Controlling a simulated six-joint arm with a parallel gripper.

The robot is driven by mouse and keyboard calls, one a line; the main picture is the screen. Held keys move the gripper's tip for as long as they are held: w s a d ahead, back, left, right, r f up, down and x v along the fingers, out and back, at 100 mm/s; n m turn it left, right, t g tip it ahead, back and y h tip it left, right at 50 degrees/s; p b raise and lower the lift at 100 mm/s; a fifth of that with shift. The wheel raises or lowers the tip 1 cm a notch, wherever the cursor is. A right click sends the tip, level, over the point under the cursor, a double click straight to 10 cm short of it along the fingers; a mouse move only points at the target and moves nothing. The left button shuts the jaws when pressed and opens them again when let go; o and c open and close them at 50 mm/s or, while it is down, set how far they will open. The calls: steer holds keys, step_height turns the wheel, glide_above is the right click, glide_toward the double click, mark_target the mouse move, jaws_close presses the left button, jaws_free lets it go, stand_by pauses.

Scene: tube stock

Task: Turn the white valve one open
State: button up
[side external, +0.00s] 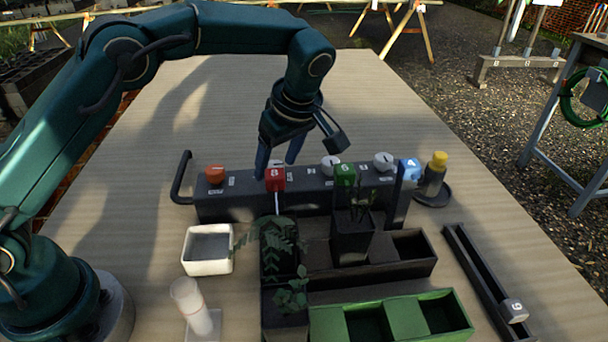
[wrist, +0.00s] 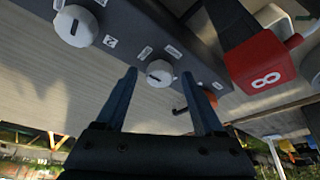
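The dark valve block (side external: 235,205) carries an orange valve (side external: 215,174) at its left end and several white valves in a row. The white valve nearest the orange one (wrist: 160,73) appears between my fingertips in the wrist view, with clear gaps on both sides and a dark line across its face. I cannot tell its depth relative to the fingertips. In the side view a red tag mostly hides it. Another white valve (wrist: 75,25) shows at upper left in the wrist view, beside a label reading 2. My gripper (side external: 277,160) (wrist: 160,75) is open and points down at the block.
A red tag marked 8 (side external: 275,173) (wrist: 262,63) stands close to my fingers. Green (side external: 345,174) and blue (side external: 409,167) tags stand further right. A yellow-capped bottle (side external: 434,175), planters and a white dish (side external: 208,262) surround the block. The table behind is clear.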

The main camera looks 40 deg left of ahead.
steer(key=shift+r, duration=0.1)
steer(key=shift+v, duration=2.45)
steer(key=shift+d, duration=0.1)
